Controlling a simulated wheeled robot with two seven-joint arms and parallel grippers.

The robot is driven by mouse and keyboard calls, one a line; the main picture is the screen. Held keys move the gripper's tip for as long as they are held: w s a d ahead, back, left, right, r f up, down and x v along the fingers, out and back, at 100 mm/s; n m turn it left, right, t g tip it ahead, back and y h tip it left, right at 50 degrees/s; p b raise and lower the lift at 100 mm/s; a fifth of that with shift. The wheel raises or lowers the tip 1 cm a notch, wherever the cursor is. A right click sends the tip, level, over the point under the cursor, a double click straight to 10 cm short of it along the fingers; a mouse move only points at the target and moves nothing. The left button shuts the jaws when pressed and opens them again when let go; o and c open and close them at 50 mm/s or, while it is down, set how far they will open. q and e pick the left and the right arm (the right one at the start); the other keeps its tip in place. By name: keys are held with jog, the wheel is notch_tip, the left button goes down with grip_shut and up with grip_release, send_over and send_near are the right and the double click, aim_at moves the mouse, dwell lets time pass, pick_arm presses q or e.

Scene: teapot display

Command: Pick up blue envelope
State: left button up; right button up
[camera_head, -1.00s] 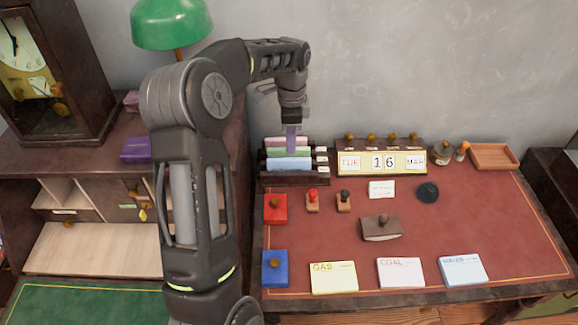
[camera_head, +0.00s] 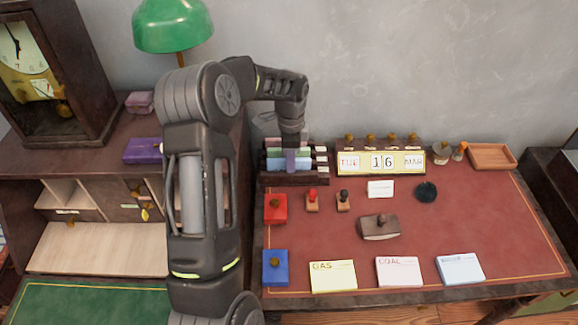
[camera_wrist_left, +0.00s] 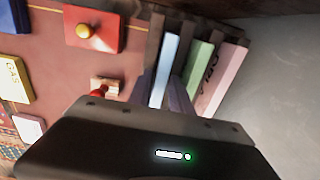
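The blue envelope (camera_head: 275,164) stands in the front of a dark letter rack (camera_head: 290,180) at the back left of the red desk. My left gripper (camera_head: 291,162) points down at the middle of the envelope and hides part of it. In the left wrist view, the light blue envelope (camera_wrist_left: 165,62) runs between the two fingers of my left gripper (camera_wrist_left: 164,92). The fingers are apart, one on each side of it. The wrist housing hides the lower part. My right gripper is not in view.
A green envelope (camera_wrist_left: 198,66) and a pink one (camera_wrist_left: 220,80) stand behind the blue one. A date display (camera_head: 382,162) stands close to the right. A red box (camera_head: 276,208) and a red-topped stamp (camera_head: 312,201) are in front of the rack.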

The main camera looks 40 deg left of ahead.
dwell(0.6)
pick_arm(q)
grip_shut()
